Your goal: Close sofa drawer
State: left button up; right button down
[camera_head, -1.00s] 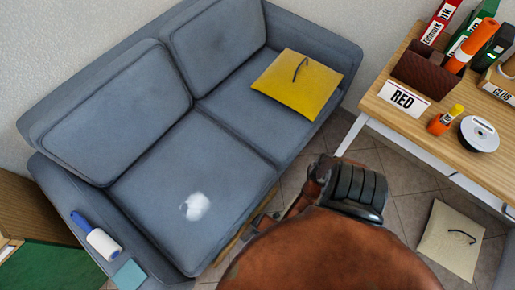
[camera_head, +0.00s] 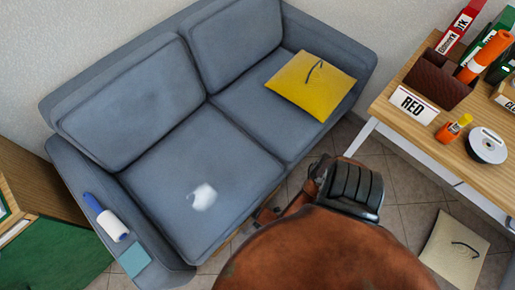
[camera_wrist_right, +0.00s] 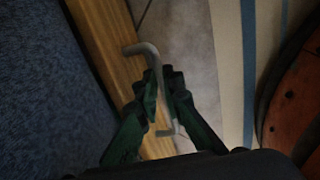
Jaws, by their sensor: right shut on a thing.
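The blue-grey sofa (camera_head: 235,135) stands against the wall in the head view. Its drawer is low at the front, mostly hidden by the seat and my arm. In the right wrist view the wooden drawer front (camera_wrist_right: 103,38) runs beside the dark blue sofa fabric, with a grey bent bar handle (camera_wrist_right: 143,48) on it. My right gripper (camera_wrist_right: 161,84) is shut on the handle, its dark green fingers on both sides of the bar. How far out the drawer stands cannot be told. My left gripper is in neither view.
A yellow cushion (camera_head: 311,85) lies on the sofa seat, and a lint roller (camera_head: 107,218) on its armrest. A wooden desk (camera_head: 409,115) with folders and discs stands at the right. A cream cushion (camera_head: 454,247) lies on the tiled floor (camera_head: 408,212).

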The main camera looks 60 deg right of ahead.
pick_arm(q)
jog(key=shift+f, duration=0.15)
pick_arm(e)
jog(key=shift+w+d, duration=0.1)
jog(key=shift+w, duration=0.15)
jog(key=c, duration=2.5)
grip_release()
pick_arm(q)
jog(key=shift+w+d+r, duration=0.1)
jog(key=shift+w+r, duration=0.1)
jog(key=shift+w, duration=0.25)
pick_arm(e)
jog(key=o, duration=0.5)
jog(key=shift+c, duration=0.2)
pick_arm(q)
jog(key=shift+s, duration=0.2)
pick_arm(e)
jog(key=shift+s, duration=0.1)
